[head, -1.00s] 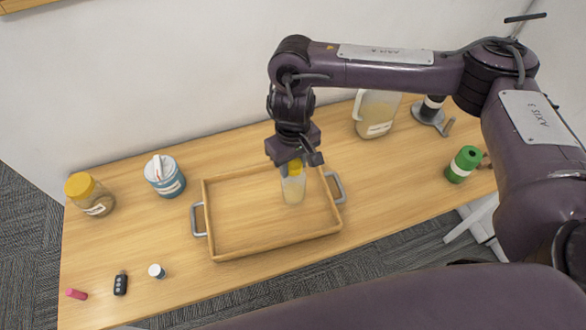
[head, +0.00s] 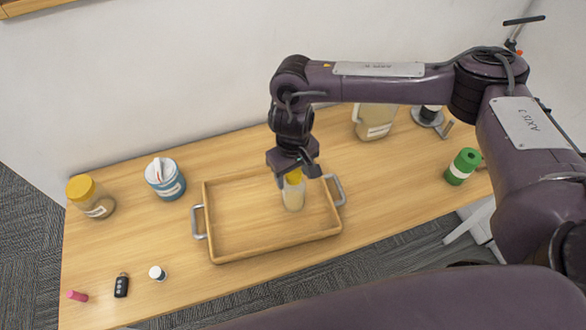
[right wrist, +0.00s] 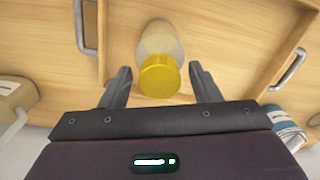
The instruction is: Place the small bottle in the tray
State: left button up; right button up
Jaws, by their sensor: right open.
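The small bottle (head: 293,199), clear with pale contents and a yellow cap, stands upright inside the wooden tray (head: 232,256), toward its right side. The tray has grey handles at both ends. My right gripper (head: 297,170) is directly above the bottle, pointing down and open. In the right wrist view, the fingers of my right gripper (right wrist: 162,88) are on either side of the yellow cap (right wrist: 160,76), with a gap showing at each side. The bottle's base is partly hidden behind the cap there. My left gripper is not in view.
A yellow-lidded jar (head: 90,196) and a blue-white tub (head: 165,179) stand left of the tray. A jug (head: 375,121) and a green-topped container (head: 462,166) are at right.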

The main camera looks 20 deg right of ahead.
notch_tip(320, 180, up, 12)
jog(key=shift+r, duration=0.15)
dwell(0.3)
dwell(0.5)
